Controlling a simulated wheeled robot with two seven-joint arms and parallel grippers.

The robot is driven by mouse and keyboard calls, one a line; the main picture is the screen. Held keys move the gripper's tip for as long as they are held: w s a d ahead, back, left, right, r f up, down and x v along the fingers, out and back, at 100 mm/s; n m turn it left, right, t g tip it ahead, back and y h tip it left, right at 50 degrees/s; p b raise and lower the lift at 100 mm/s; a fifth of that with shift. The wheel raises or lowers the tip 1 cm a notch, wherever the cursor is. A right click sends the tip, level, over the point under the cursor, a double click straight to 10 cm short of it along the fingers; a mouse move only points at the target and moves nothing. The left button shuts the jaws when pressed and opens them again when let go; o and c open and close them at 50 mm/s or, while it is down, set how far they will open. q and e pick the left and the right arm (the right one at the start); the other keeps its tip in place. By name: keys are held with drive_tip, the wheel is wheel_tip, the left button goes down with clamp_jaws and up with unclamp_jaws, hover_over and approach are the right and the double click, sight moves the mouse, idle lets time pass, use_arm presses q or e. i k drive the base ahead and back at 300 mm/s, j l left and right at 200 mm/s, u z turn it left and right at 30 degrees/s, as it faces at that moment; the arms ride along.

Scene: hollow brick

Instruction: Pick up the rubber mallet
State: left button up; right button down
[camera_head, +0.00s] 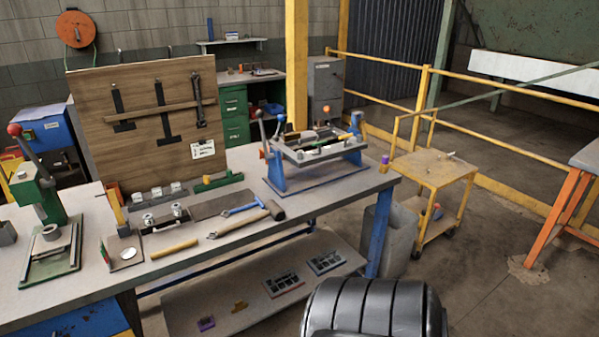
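The rubber mallet lies on the grey workbench (110,281), right of its middle and close to the front edge. Its dark head (273,209) is at the right end, and its tan handle (238,224) runs left and toward the front edge. A blue-handled tool (241,209) lies just behind the handle, close to it. Neither of my grippers shows in the head view.
A yellow bar (174,249) lies left of the mallet. A blue-framed fixture (318,153) stands behind and right of it. A green press (42,190) stands at the left. A wooden tool board (150,120) rises behind. A yellow cart (433,171) stands right of the bench.

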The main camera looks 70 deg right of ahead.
sight(273, 210)
drive_tip(key=z, duration=1.95)
